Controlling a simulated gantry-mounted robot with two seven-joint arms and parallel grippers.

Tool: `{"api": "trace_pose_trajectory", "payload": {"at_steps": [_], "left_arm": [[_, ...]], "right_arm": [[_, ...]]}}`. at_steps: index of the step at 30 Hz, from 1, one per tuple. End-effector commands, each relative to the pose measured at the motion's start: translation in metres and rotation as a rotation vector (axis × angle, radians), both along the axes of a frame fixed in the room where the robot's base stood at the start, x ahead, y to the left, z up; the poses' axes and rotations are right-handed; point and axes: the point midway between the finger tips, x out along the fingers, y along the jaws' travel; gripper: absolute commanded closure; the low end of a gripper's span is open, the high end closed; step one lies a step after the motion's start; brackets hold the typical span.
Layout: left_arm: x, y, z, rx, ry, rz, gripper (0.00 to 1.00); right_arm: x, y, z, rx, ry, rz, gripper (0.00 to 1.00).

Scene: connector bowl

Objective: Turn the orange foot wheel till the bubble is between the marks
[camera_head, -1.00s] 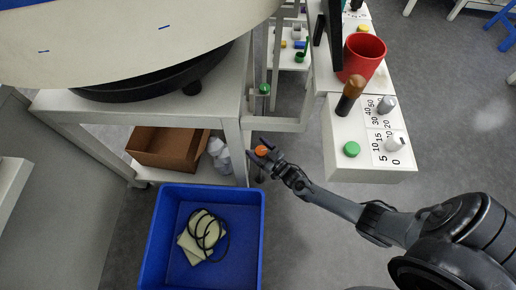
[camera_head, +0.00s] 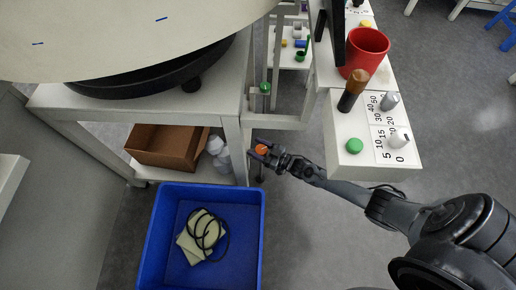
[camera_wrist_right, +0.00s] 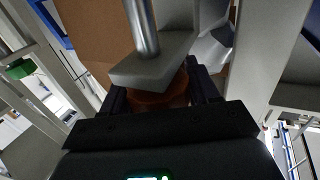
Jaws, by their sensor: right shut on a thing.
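The orange foot wheel (camera_head: 261,149) sits low beside the front leg of the white table. In the right wrist view the orange wheel (camera_wrist_right: 165,97) shows between my fingers, under a grey plate with a metal rod, which partly covers it. My right gripper (camera_head: 264,150) is shut on the wheel, one finger on each side (camera_wrist_right: 160,98). I cannot make out a bubble or its marks in either view. My left gripper is not in view.
A blue bin (camera_head: 154,235) with a cable stands below on the left. A cardboard box (camera_head: 165,148) and a whitish bottle (camera_head: 219,155) are on the table's lower shelf. A white panel with knobs and a green button (camera_head: 354,145) overhangs on the right.

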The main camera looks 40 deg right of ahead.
Motion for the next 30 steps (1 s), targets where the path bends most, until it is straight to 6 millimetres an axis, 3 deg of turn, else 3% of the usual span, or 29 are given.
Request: {"api": "trace_pose_trajectory", "payload": {"at_steps": [4, 5, 8, 20, 30], "left_arm": [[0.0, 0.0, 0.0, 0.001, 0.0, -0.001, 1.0], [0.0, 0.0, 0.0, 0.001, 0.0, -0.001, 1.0], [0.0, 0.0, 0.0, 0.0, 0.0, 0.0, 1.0], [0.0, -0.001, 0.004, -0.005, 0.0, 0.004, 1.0], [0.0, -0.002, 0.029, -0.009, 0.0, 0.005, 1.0]], "right_arm": [[0.0, 0.0, 0.0, 0.0, 0.001, -0.002, 0.71], [0.0, 0.0, 0.0, 0.001, 0.001, -0.002, 0.37], [0.0, 0.0, 0.0, 0.001, 0.001, -0.002, 0.22], [-0.005, -0.002, 0.001, 0.0, 0.002, -0.002, 0.21], [-0.052, -0.02, 0.003, -0.001, 0.004, -0.003, 0.21]]}}
